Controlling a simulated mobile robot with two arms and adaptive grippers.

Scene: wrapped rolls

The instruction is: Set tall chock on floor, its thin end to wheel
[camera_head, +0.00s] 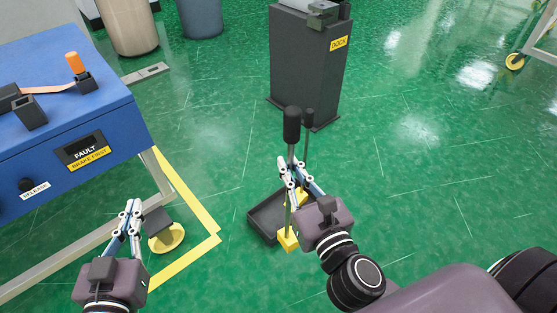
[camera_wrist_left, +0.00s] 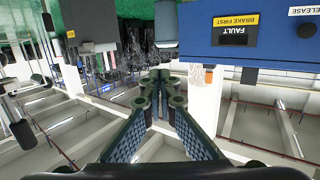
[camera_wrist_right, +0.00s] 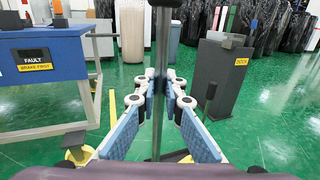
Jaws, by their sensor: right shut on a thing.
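My right gripper (camera_head: 290,170) is shut on the upright rod of a chock with a black grip (camera_head: 292,125); the rod also shows between the fingers in the right wrist view (camera_wrist_right: 163,40). The yellow chock (camera_head: 288,240) at its foot is by the near edge of a dark tray (camera_head: 262,222); I cannot tell whether it touches anything. A second rod with a black top (camera_head: 308,118) stands behind, with a yellow block (camera_head: 301,196) at its foot in the tray. The cart's yellow wheel (camera_head: 167,238) is at left. My left gripper (camera_head: 133,208) is shut and empty near it.
The blue cart (camera_head: 60,120) carries a FAULT / BRAKE FIRST sign (camera_head: 85,150). Yellow floor tape (camera_head: 190,190) bends around its corner. A dark DOCK cabinet (camera_head: 305,70) stands behind the tray. The green floor between the tape and tray is clear.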

